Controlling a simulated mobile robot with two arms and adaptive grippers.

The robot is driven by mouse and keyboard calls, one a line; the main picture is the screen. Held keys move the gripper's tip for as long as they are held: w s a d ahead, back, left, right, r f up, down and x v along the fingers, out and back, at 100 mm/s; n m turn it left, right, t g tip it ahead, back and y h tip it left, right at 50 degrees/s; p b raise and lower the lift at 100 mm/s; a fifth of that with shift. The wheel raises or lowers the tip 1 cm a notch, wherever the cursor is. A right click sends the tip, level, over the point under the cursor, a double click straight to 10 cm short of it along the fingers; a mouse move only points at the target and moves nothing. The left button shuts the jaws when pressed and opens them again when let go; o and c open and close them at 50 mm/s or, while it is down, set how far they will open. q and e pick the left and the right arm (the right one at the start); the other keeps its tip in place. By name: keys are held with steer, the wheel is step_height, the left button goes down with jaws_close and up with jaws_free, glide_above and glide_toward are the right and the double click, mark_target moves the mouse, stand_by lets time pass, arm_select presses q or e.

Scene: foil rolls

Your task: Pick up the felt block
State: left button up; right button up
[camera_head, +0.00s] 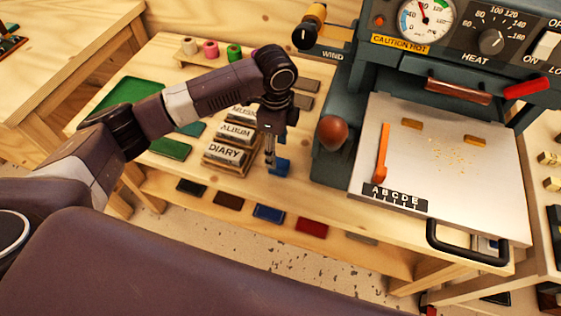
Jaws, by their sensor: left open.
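My left arm reaches in from the left, and its gripper (270,160) points down over the wooden table, just right of the book stack. It is open. A small blue block (281,167) lies right beside the fingertips, partly behind them. I cannot tell whether they touch it, or whether it is the felt block. Two grey flat blocks (303,101) lie behind the gripper, and either could also be felt. My right gripper is not in view.
Wooden blocks labelled DIARY (226,155) and ALBUM stand left of the gripper. The dark stamping press (345,110) with a round brown knob (332,132) stands close on the right, with its pale plate (460,190). Several coloured covers sit on the lower shelf.

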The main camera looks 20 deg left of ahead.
mark_target(279, 162)
arm_select(q)
steer(key=shift+s+d+f, duration=0.15)
steer(key=shift+s+f, duration=0.05)
steer(key=shift+f, duration=0.75)
steer(key=f, duration=0.2)
steer(key=f+p, duration=0.1)
steer(key=shift+d+f, duration=0.25)
steer(key=shift+f, duration=0.35)
steer(key=c, duration=1.2)
steer(key=shift+c, duration=0.2)
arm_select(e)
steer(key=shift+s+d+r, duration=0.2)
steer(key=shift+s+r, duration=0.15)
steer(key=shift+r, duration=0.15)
arm_select(q)
step_height(279, 162, up, 20)
steer(key=b, duration=0.1)
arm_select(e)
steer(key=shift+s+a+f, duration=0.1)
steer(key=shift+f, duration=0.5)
